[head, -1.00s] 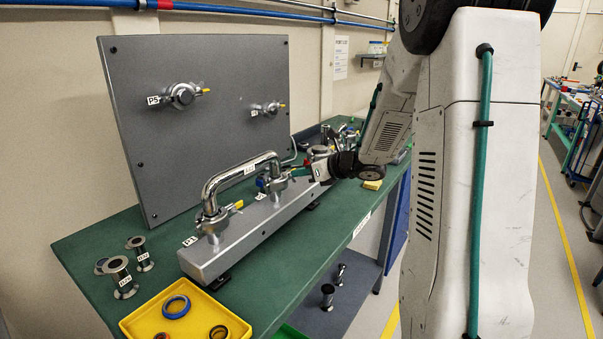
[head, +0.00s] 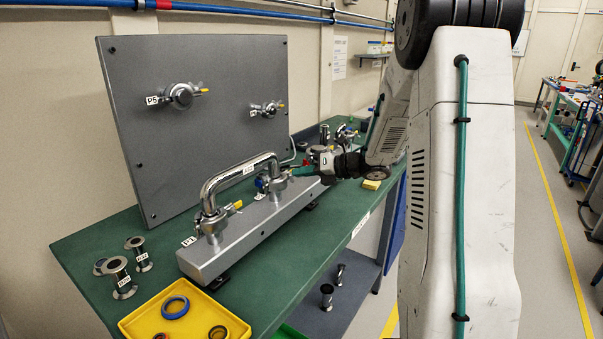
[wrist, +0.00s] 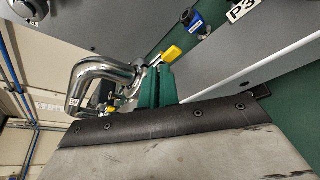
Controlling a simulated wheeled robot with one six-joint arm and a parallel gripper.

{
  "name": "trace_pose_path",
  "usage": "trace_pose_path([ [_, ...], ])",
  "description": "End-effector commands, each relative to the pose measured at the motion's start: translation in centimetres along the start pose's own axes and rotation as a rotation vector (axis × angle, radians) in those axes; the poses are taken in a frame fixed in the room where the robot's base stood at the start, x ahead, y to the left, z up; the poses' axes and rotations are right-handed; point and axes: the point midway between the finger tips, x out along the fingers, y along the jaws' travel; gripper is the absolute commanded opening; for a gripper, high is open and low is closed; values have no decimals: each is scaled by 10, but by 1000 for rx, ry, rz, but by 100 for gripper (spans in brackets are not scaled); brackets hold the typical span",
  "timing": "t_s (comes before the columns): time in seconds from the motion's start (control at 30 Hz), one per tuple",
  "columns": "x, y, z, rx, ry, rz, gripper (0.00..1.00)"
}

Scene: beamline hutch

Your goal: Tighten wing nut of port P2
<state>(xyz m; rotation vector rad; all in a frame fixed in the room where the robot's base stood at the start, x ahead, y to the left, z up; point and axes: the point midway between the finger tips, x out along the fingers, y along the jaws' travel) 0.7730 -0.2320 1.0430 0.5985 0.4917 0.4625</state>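The steel pipe (head: 213,190) arches over the grey manifold bar (head: 255,228). Its near end stands at the port labelled P1 (head: 189,241). My gripper (head: 303,171) is at that far port, coming in from the right. In the wrist view my gripper's green fingers (wrist: 158,87) lie close together at the clamp, with a yellow wing tab (wrist: 172,54) just beyond their tips. The pipe (wrist: 95,78) is left of them. I cannot see whether the fingers pinch the wing nut.
A grey panel (head: 210,130) with two ports stands behind. A yellow tray (head: 140,322) and steel fittings (head: 120,272) are at the near left.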

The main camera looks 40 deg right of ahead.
Motion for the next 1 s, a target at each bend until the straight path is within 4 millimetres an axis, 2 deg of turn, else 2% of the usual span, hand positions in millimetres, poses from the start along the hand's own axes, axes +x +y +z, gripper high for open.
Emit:
trace_pose_path([
  [1.0, 3, -18, -9, 895, -1, 368, 0],
])
